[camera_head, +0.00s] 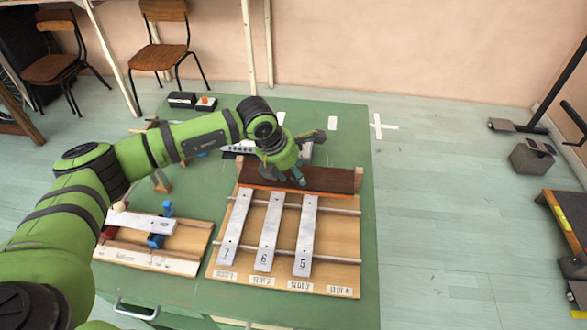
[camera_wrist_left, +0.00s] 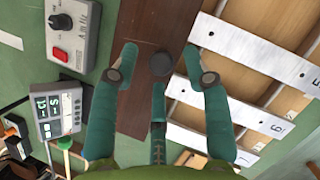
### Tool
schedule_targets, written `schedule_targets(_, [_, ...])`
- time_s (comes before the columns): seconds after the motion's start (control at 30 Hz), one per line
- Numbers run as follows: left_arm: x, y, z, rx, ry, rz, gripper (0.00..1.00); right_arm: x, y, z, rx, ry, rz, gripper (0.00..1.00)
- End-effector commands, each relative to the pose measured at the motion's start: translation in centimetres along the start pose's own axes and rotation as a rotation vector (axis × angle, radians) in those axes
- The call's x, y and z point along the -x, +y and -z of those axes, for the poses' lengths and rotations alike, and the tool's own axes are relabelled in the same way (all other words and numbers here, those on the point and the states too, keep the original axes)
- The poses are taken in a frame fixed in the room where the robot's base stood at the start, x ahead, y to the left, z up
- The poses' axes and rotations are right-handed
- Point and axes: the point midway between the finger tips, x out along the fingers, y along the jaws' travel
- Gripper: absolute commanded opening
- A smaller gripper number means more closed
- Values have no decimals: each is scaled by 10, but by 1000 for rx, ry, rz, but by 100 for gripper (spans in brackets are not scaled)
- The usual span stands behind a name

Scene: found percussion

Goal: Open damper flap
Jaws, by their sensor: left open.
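The damper flap is a dark brown board (camera_head: 335,180) lying along the far edge of the wooden bar instrument. In the left wrist view the flap (camera_wrist_left: 138,105) runs from top to bottom and carries a round dark knob (camera_wrist_left: 161,65). My left gripper (camera_head: 287,178) is over the flap, fingers pointing down. In the left wrist view its teal fingers are spread, with the knob showing between them; whether they touch it I cannot tell. The arm hides part of the flap in the head view. My right gripper is not in view.
Metal bars numbered 7, 6 and 5 (camera_head: 305,235) lie across the wooden frame (camera_head: 340,275); the slot 4 end is bare. A smaller wooden stand (camera_head: 180,262) is at left. A grey box with a red button (camera_wrist_left: 72,35) and a display unit (camera_wrist_left: 58,112) sit beside the flap.

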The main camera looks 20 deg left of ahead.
Motion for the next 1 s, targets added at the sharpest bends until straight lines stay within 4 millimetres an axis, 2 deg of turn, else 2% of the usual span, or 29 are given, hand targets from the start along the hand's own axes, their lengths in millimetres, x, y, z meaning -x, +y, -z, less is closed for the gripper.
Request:
schedule_targets(0.33, [-7, 0, 0, -1, 0, 0, 48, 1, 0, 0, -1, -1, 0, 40])
schedule_targets(0.37, [-7, 0, 0, -1, 0, 0, 40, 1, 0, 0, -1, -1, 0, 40])
schedule_targets(0.4, [-7, 0, 0, -1, 0, 0, 24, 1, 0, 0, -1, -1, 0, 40])
schedule_targets(0.47, [-7, 0, 0, -1, 0, 1, 0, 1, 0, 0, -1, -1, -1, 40])
schedule_targets(0.77, [-6, 1, -3, 7, 17, 15, 0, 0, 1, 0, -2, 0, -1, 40])
schedule_targets(1.0, [-1, 9, -14, 55, 132, 119, 0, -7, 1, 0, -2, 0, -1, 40])
